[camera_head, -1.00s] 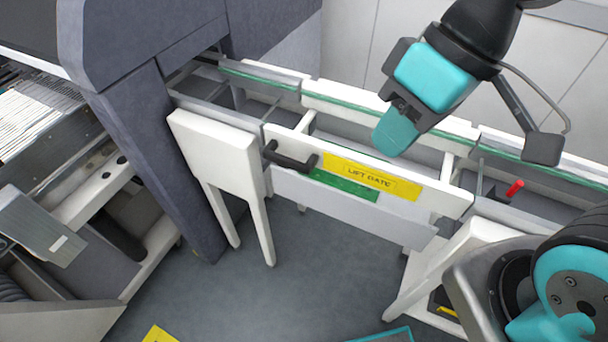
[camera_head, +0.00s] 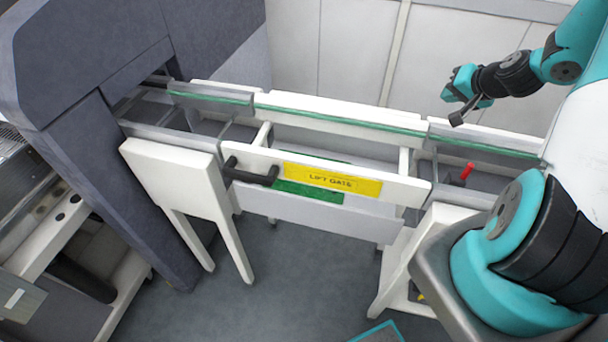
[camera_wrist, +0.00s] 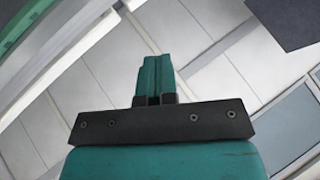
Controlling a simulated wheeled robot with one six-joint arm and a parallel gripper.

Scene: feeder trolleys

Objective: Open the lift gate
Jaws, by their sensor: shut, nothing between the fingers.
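The lift gate (camera_head: 410,190) is a white panel with a yellow "LIFT GATE" label (camera_head: 331,180), lying level in line with the conveyor. A black bar handle (camera_head: 250,176) sits at its left end. A small red-tipped lever (camera_head: 467,171) stands at the right, just past the gate's right end. My gripper (camera_head: 450,88) is up at the right, beyond the conveyor's far rail, well away from the handle and the lever. In the wrist view its teal fingers (camera_wrist: 153,75) are together and empty, with floor or wall panels beyond.
A dark grey machine housing (camera_head: 110,80) stands at the left end of the conveyor. White legs (camera_head: 190,180) stand under the gate's left end. The grey floor (camera_head: 290,270) below the gate is clear. Pale wall panels (camera_head: 345,50) stand behind.

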